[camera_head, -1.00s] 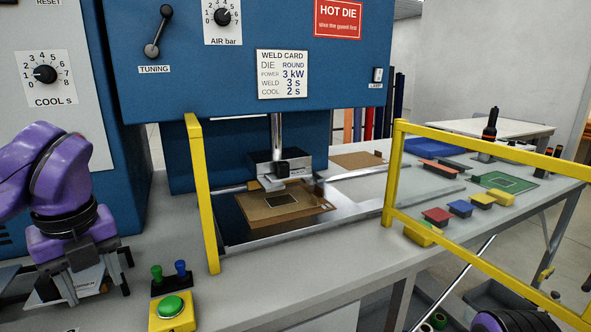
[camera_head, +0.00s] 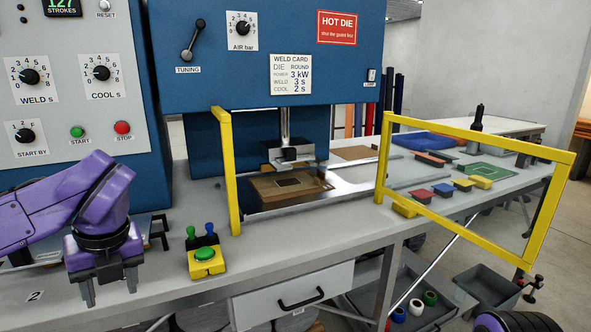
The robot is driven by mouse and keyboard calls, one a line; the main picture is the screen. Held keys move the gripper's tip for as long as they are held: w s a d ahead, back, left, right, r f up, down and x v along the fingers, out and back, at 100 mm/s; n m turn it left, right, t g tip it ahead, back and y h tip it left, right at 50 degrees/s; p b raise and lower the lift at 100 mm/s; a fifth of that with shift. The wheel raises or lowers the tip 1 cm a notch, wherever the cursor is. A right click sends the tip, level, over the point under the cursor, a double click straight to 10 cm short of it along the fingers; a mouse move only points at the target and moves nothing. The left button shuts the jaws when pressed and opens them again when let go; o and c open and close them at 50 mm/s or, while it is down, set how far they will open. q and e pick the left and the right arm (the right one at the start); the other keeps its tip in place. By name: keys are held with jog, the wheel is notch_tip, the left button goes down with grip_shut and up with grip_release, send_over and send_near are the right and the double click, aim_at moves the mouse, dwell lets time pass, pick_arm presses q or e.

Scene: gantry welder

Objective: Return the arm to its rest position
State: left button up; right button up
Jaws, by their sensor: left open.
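My left arm is purple and comes in from the left. Its gripper (camera_head: 110,288) points down over the front left of the bench, with its two fingers apart and nothing between them. It is left of the yellow box with the green button (camera_head: 206,261) and apart from it. My right gripper does not show; only a dark and purple part of my own body is at the bottom right.
The blue welder (camera_head: 265,60) stands behind, with its control panel (camera_head: 75,85) at the left. Yellow guard posts (camera_head: 226,170) and a yellow guard frame (camera_head: 480,136) rise from the bench. A drawer (camera_head: 293,299) and grey bins (camera_head: 403,300) are below.

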pick_arm(q)
jog(key=w+f+m+t+y, duration=0.1)
jog(key=w+f+m+y, duration=0.2)
jog(key=f+m, duration=0.45)
jog(key=w+f+m+t+y, duration=0.1)
jog(key=w+f+m+y, duration=0.2)
jog(key=f, duration=0.8)
jog(key=s+d+f+m+t, duration=0.1)
jog(key=s+f+m+t, duration=0.1)
jog(key=f+m, duration=0.35)
jog(key=s+d+f+m+t, duration=0.1)
jog(key=s+d+f+m, duration=0.1)
jog(key=f+m, duration=0.4)
jog(key=s+f+m+g+h, duration=0.1)
jog(key=s+f+m+h, duration=0.1)
jog(key=s+f+m, duration=0.6)
jog(key=s+f+m+g+h, duration=0.1)
jog(key=s+f+m+h, duration=0.2)
jog(key=s+f+m, duration=0.5)
jog(key=s, duration=0.5)
jog(key=shift+s+a+g+h, duration=0.15)
jog(key=shift+s+g+h, duration=0.15)
jog(key=shift+s+g, duration=0.1)
